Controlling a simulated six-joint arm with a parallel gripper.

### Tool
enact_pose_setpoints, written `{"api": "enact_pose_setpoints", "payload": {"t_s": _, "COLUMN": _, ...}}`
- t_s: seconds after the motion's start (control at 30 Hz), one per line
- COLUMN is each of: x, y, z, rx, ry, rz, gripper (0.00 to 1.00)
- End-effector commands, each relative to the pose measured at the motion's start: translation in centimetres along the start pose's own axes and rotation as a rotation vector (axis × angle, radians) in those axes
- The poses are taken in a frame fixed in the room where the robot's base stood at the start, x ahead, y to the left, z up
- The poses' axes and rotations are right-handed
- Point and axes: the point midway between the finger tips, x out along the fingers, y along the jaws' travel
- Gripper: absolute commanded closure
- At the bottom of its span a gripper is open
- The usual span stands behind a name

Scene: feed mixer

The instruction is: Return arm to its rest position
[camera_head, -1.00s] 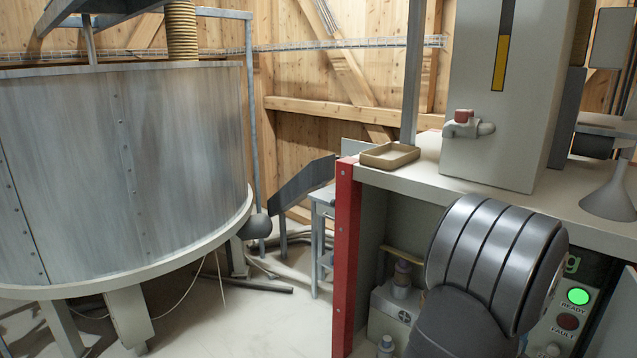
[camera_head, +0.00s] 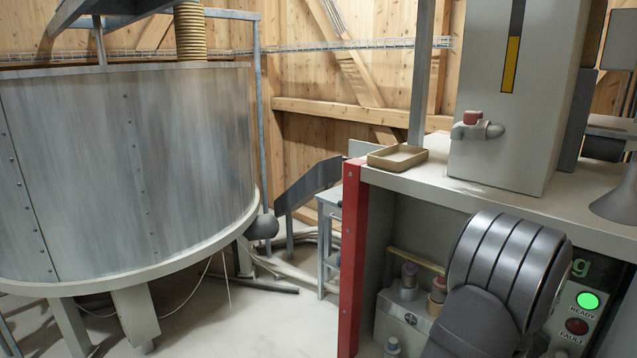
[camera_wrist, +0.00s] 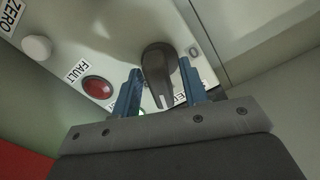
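In the wrist view my gripper (camera_wrist: 161,68) has its two blue fingers apart. A dark rotary knob (camera_wrist: 157,68) on the control panel (camera_wrist: 125,48) appears between them. I cannot tell whether the fingers touch it or how far beyond the tips it is. In the head view my dark grey arm segment (camera_head: 508,268) stands at the lower right, in front of the cabinet; the gripper itself is hidden there. The panel shows a lit green READY lamp (camera_head: 588,300) and an unlit red FAULT lamp (camera_head: 577,326).
The red cabinet post (camera_head: 352,260) stands left of my arm. The worktop (camera_head: 545,205) above holds a shallow tray (camera_head: 397,156) and a tall cabinet with a red-handled valve (camera_head: 472,120). A large mixing drum (camera_head: 130,170) fills the left; open floor lies between.

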Motion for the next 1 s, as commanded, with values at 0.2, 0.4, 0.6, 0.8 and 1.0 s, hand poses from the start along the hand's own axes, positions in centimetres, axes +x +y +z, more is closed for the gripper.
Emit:
{"api": "enact_pose_setpoints", "payload": {"t_s": 0.2, "x": -1.4, "y": 0.0, "z": 0.0, "rx": 0.001, "ry": -0.001, "rz": 0.001, "gripper": 0.6}}
{"api": "enact_pose_setpoints", "payload": {"t_s": 0.4, "x": -4.9, "y": 0.0, "z": 0.0, "rx": 0.001, "ry": -0.001, "rz": 0.001, "gripper": 0.6}}
{"api": "enact_pose_setpoints", "payload": {"t_s": 0.6, "x": -8.9, "y": 0.1, "z": 0.0, "rx": 0.001, "ry": -0.001, "rz": 0.002, "gripper": 0.6}}
{"api": "enact_pose_setpoints", "payload": {"t_s": 0.8, "x": -12.8, "y": 0.0, "z": 0.0, "rx": 0.001, "ry": -0.001, "rz": 0.001, "gripper": 0.6}}
{"api": "enact_pose_setpoints", "payload": {"t_s": 1.0, "x": -16.3, "y": 0.1, "z": 0.0, "rx": 0.001, "ry": -0.001, "rz": 0.002, "gripper": 0.6}}
